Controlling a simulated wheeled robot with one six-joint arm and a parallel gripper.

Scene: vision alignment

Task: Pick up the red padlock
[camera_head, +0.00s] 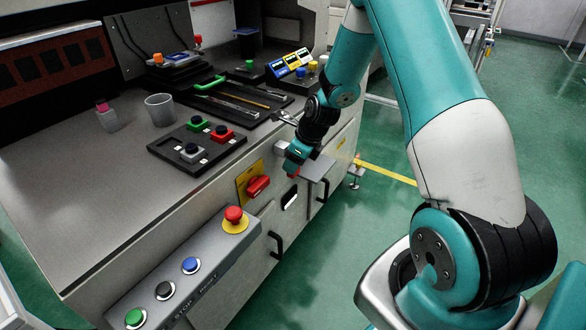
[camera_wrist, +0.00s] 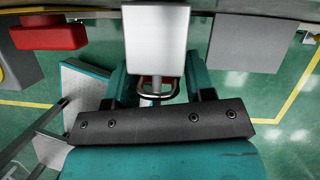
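A small red piece (camera_head: 293,175), likely the red padlock, shows just under my gripper (camera_head: 294,163) at the cabinet front in the head view. In the wrist view, a metal shackle (camera_wrist: 157,96) with a sliver of red sits between the two teal fingers of my gripper (camera_wrist: 157,82). The padlock's body is mostly hidden behind a silver box (camera_wrist: 154,38). The fingers are spread apart on either side of the shackle, with gaps visible. The gripper looks open.
A red rotary handle (camera_head: 258,187) on a yellow plate is left of the gripper. A grey ledge (camera_head: 316,168) juts out close on the right. A black tray (camera_head: 165,158) with green, red and grey blocks lies on the bench. A button panel (camera_head: 180,265) is in front.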

